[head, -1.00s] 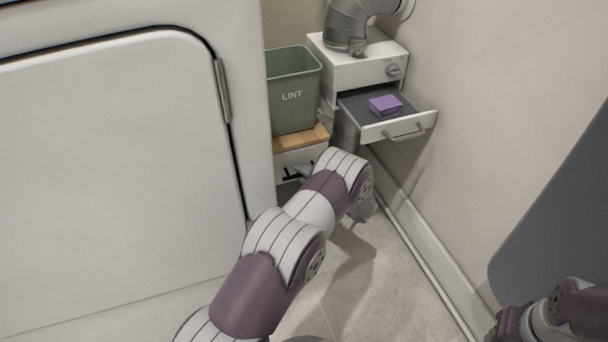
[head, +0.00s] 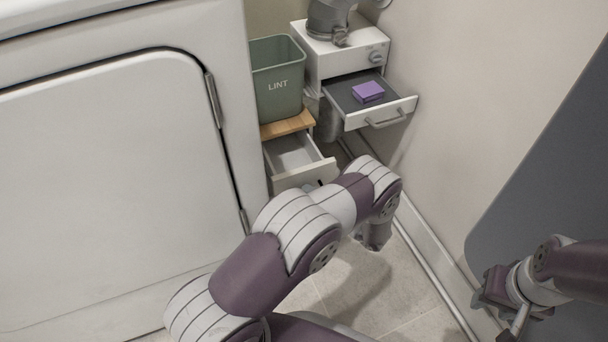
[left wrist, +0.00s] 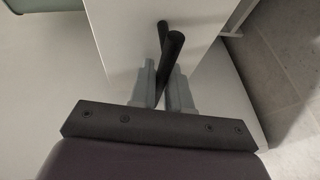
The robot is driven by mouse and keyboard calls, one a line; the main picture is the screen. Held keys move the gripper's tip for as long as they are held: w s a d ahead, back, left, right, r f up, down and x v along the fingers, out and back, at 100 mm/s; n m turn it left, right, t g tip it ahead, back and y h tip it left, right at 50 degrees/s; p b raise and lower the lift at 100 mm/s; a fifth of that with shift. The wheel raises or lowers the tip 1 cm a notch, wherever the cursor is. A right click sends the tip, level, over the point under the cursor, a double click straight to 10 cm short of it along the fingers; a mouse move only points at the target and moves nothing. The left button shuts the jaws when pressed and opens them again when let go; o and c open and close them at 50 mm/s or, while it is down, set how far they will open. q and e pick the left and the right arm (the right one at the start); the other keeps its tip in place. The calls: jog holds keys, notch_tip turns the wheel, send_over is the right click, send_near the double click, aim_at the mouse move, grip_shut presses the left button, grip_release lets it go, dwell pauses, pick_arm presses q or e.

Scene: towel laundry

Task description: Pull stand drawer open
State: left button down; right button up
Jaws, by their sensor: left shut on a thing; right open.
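The small stand (head: 288,126) has a wooden top and a white drawer (head: 293,153) that is pulled out, its empty interior showing from above. In the left wrist view, the drawer's pale front (left wrist: 125,38) carries a black bar handle (left wrist: 172,48). My left gripper (left wrist: 163,82) is shut on this handle, one grey finger on each side of it. In the head view my left forearm hides most of that grip. My right gripper (head: 486,296) is at the lower right, small and partly shown, away from the stand and open.
A green LINT bin (head: 277,85) stands on the stand. To its right, a white unit (head: 340,55) has an open upper drawer (head: 380,113) with a purple box (head: 368,91) inside. A large white appliance (head: 110,190) fills the left. The wall is close on the right; floor tiles (head: 350,290) are clear.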

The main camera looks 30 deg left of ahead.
pick_arm(q)
jog(key=shift+s+d, duration=0.5)
jog(key=shift+d, duration=0.1)
jog(key=c, duration=1.4)
grip_release()
jog(key=shift+c, duration=0.2)
jog(key=p+v, duration=0.4)
jog(key=v, duration=0.8)
jog(key=shift+d+p, duration=0.35)
jog(key=shift+r, duration=0.1)
